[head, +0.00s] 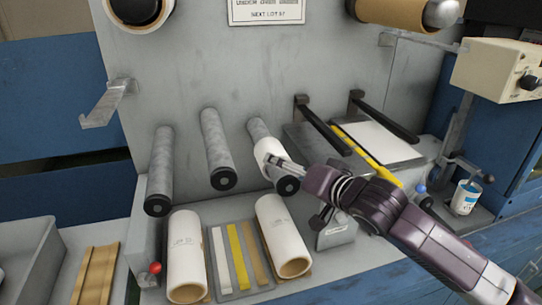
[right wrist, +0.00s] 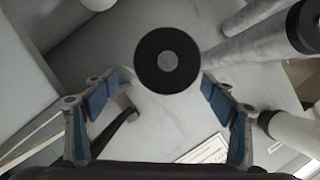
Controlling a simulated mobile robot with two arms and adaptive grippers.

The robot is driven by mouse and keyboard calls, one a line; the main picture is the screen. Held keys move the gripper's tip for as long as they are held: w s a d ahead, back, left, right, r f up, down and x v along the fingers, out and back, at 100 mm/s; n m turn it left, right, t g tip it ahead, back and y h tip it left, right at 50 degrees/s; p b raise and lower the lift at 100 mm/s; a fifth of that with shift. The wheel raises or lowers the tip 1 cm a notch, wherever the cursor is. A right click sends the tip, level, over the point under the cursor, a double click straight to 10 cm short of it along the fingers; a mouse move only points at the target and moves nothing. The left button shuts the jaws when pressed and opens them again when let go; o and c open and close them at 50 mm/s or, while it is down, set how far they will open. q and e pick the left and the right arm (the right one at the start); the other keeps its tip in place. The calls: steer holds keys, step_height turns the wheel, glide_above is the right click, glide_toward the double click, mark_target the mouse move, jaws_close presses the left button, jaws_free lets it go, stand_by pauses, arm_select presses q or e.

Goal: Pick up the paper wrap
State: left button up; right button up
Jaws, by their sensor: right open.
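A white paper wrap (head: 268,150) sits around the third, rightmost of the lower grey rollers, behind its black end cap. My right gripper (head: 284,168) reaches in from the right and is at this roller, partly in front of the wrap. In the right wrist view my right gripper (right wrist: 158,90) is open, with its blue-padded fingers apart on either side below the roller's black end cap (right wrist: 168,60). The wrap is hard to make out behind the cap there. I cannot tell whether the fingers touch it. My left gripper is not in view.
Two bare grey rollers (head: 218,150) stand to the left. Two white rolls (head: 187,255) and a tray of strips (head: 238,285) lie below. Black arms (head: 325,128) and a plate with a white sheet (head: 380,140) are to the right. A cup (head: 465,198) stands at far right.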

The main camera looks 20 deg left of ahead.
mark_target(269, 145)
steer(key=shift+w+a+f+p, duration=0.1)
steer(key=shift+w+a+p, duration=0.3)
steer(key=shift+a+p, duration=0.1)
steer(key=p+x, duration=0.1)
steer(key=x, duration=0.2)
steer(key=shift+w+a+f, duration=0.1)
steer(key=shift+a, duration=0.1)
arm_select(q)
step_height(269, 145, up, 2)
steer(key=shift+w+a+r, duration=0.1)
arm_select(e)
steer(key=shift+w+a+f, duration=0.2)
steer(key=shift+w+a, duration=0.05)
steer(key=shift+c, duration=0.7)
steer(key=c, duration=1.1)
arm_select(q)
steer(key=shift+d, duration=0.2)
arm_select(e)
steer(key=shift+c, duration=0.2)
arm_select(q)
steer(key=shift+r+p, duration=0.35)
steer(key=shift+p, duration=0.05)
arm_select(e)
steer(key=shift+r, duration=0.25)
